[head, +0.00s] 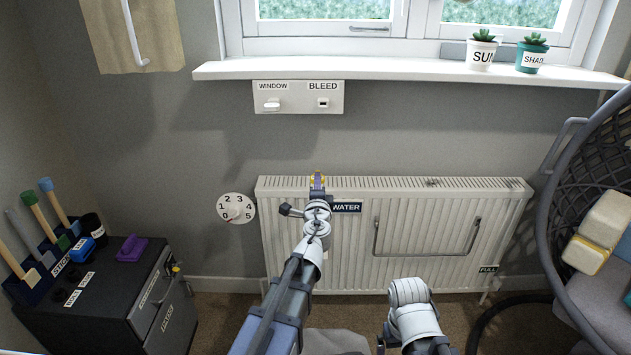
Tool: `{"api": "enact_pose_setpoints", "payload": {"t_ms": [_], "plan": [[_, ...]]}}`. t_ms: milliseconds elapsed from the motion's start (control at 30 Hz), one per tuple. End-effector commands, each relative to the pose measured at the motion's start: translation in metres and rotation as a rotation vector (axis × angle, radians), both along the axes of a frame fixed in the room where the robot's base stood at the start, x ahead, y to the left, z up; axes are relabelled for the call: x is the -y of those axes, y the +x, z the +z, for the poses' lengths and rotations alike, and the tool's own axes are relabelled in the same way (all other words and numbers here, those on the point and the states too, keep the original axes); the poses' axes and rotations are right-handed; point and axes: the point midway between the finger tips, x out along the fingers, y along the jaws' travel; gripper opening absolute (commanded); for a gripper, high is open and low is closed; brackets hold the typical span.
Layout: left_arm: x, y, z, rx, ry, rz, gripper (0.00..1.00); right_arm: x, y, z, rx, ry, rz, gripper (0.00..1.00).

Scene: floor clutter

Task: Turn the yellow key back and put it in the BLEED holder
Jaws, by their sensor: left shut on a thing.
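The yellow key (318,176) shows as a small yellow piece at the tip of my left gripper (317,183), at the top edge of the white radiator (285,225). My left gripper is shut on it and hides most of it. I cannot tell whether the key sits on a valve or is clear of the radiator. The BLEED holder (323,102) is a small white fitting with a dark middle, under the BLEED label on the wall panel (298,107). It is above and apart from my left gripper.
The white windowsill (420,70) juts out above the panel and bears two small plant pots. A white handle sits at WINDOW (271,104). A number dial (236,208) is left of the radiator. A dark cabinet (105,300) stands lower left, a hanging chair (590,220) right.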

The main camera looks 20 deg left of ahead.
Motion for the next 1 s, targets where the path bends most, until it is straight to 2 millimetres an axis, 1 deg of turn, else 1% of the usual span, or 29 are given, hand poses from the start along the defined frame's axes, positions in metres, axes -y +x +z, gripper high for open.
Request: {"api": "enact_pose_setpoints", "payload": {"t_ms": [33,500,600,700,800,1000], "plan": [[0.002,-0.003,0.028,0.000,0.000,-0.001,0.00,0.000,0.000,0.028,0.000,0.000,-0.001,1.00],[0.016,-0.018,0.147,0.000,0.000,-0.001,0.00,0.000,0.000,0.147,-0.002,0.001,-0.004,1.00],[0.019,-0.021,0.170,0.000,0.000,-0.001,0.00,0.000,-0.001,0.170,-0.002,0.001,-0.004,1.00],[0.021,-0.023,0.186,0.000,0.000,-0.001,0.00,0.000,-0.001,0.186,-0.003,0.001,-0.005,1.00],[0.022,-0.025,0.194,0.000,0.000,-0.001,0.00,0.000,-0.001,0.194,-0.003,0.001,-0.005,1.00],[0.022,-0.025,0.193,0.000,0.000,-0.001,0.00,0.000,-0.001,0.193,-0.003,0.001,-0.005,1.00]]}}
